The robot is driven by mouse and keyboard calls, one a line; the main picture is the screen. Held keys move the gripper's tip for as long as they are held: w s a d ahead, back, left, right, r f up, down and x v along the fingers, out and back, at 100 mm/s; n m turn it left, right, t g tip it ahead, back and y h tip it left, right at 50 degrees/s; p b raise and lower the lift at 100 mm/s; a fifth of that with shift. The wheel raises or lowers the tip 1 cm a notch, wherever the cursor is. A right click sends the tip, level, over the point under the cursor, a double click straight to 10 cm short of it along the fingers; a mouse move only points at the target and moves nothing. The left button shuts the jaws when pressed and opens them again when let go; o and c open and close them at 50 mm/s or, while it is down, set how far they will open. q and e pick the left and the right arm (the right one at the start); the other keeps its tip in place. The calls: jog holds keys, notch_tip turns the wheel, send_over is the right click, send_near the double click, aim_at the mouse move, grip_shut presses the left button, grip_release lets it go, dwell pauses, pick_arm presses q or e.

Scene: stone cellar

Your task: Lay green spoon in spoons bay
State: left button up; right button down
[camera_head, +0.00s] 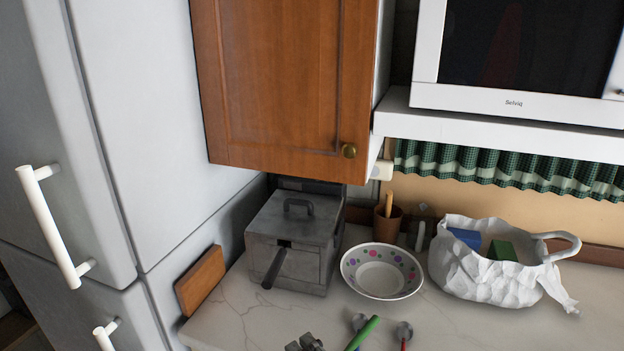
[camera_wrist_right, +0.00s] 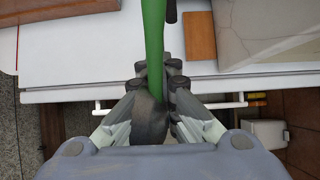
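The green spoon shows in the right wrist view, with its long green handle (camera_wrist_right: 153,45) running up out of frame and its dark bowl between the fingers. My right gripper (camera_wrist_right: 155,78) is shut on it near the bowl. The spoons bay is not seen.
A red-handled spoon (camera_head: 404,333) lies right of the green handle. Behind are a patterned bowl (camera_head: 382,271), a grey fryer (camera_head: 293,240), a brown cup (camera_head: 388,222) and a white bag (camera_head: 488,277) holding blocks. A wooden board (camera_head: 201,281) leans by the fridge (camera_head: 165,100).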

jog(key=d+f+m+t+h, duration=0.3)
jog(key=d+m+h, duration=0.65)
jog(key=d, duration=1.15)
jog(key=s+n+h, duration=0.1)
jog(key=s+n, duration=0.1)
jog(key=s, duration=0.4)
jog(key=shift+s+a+f+t, duration=0.15)
jog(key=shift+a+f+t, duration=0.15)
jog(key=shift+f+t, duration=0.15)
jog(key=shift+h, duration=0.25)
